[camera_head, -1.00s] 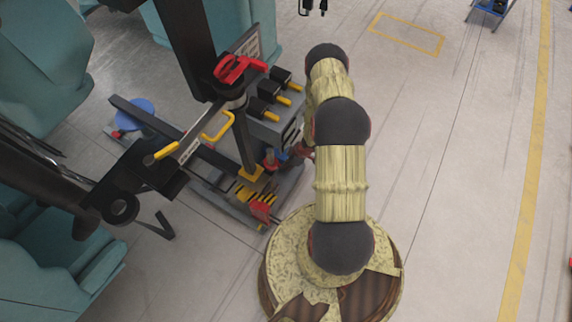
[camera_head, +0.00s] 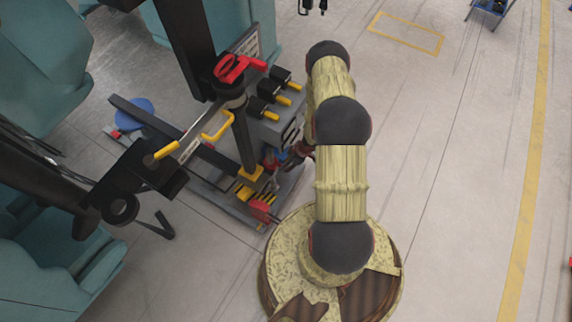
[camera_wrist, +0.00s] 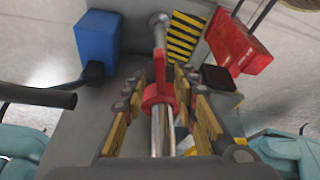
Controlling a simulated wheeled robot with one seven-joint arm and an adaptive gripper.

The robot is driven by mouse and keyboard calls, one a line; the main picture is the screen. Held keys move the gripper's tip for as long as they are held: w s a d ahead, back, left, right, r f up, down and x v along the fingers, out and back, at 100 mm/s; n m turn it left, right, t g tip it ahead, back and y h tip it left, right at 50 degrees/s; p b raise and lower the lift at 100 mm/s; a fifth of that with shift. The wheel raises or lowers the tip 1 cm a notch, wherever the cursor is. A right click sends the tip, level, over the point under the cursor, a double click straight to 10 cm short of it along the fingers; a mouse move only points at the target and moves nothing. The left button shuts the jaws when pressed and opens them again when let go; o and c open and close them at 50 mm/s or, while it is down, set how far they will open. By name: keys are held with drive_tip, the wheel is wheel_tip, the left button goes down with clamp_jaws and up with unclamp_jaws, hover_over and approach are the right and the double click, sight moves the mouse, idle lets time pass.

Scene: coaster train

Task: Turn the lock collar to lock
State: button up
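A red collar (camera_wrist: 157,96) with a short red tab sits around a shiny metal rod in the middle of the wrist view. My gripper (camera_wrist: 162,88) has one finger on each side of the collar and the rod. The fingers stand apart, so it looks open, with the collar between the fingertips. Whether the pads touch the collar cannot be told. In the head view my gripper (camera_head: 298,153) is low beside the machine stand, partly hidden by my arm, and the collar cannot be made out clearly there.
In the wrist view a blue block (camera_wrist: 98,36), a yellow-black striped plate (camera_wrist: 184,36) and a red box (camera_wrist: 238,42) lie beyond the collar. In the head view a black post with a red handle (camera_head: 238,68) rises left of my arm.

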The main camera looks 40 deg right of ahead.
drive_tip(key=v, duration=1.1)
drive_tip(key=shift+s+r, duration=0.1)
drive_tip(key=shift+r, duration=0.05)
drive_tip(key=shift+c, duration=0.5)
